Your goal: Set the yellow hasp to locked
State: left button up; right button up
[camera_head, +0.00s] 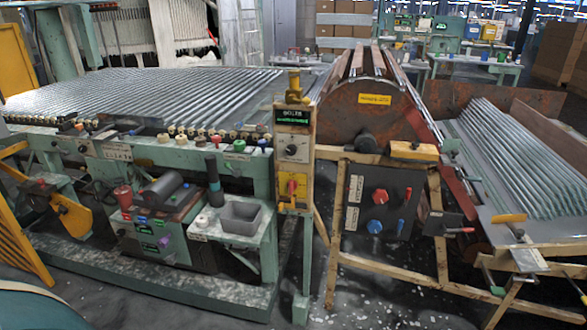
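A yellow hasp-like fitting (295,88) stands upright on top of the narrow control post (292,135) in the middle of the view. It is small, and I cannot tell whether it is locked or unlocked. Lower on the same post is a yellow plate with a red lever (292,187), and a dark sign with green lettering (292,116) is above a round knob (291,150). Neither of my grippers is in view.
A long green bench with glass tubes (140,92) extends left of the post. A rusty drum (350,115) stands right of it, above a dark panel with red and blue knobs (378,208). A grey bin (240,217) sits below. Floor at front centre shows scattered white bits.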

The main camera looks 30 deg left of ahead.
aim_at(281, 204)
jog(key=i+j, duration=0.25)
jog(key=i, duration=0.15)
jog(key=i+j, duration=0.25)
jog(key=i, duration=0.15)
jog(key=i+j, duration=0.25)
jog(key=i, duration=0.2)
